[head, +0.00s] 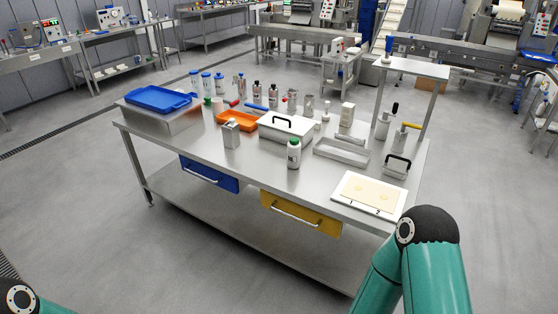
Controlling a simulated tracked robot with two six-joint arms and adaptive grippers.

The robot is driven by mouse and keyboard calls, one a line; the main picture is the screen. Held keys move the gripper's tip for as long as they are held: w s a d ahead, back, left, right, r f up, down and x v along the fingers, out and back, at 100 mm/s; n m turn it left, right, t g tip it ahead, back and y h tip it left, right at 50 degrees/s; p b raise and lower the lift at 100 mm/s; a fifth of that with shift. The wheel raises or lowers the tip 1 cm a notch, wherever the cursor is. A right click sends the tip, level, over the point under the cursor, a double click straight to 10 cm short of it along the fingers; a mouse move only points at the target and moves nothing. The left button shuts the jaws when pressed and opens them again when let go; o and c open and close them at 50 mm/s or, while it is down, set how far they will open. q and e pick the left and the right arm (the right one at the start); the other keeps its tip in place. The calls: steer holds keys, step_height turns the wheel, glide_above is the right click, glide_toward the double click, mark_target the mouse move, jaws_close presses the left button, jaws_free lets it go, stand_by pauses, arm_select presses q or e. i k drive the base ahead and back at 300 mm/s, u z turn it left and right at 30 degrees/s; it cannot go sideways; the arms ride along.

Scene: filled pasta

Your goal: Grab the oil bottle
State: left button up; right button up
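Several bottles stand upright on a steel table (190,143), and I cannot tell for sure which one holds oil. Dark-capped bottles (256,92) stand in the back row, beside blue-topped containers (206,83). Grey bottles (382,126) stand at the right end. Labels are too small to read. Parts of my arms show at the bottom left and bottom right corners, away from the bottles. Neither gripper is in view.
A blue tray (158,99) is at left. A white board with dough (369,194) lies near my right arm. Blue (208,174) and yellow (299,213) drawers face forward.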

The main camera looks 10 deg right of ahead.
mark_target(294, 155)
steer(key=u, duration=0.5)
steer(key=i, duration=1.65)
steer(key=z, duration=0.6)
steer(key=i, duration=0.5)
steer(key=z, duration=0.4)
steer(key=k, duration=0.95)
steer(key=z, duration=0.2)
steer(key=i, duration=0.9)
steer(key=u, duration=0.1)
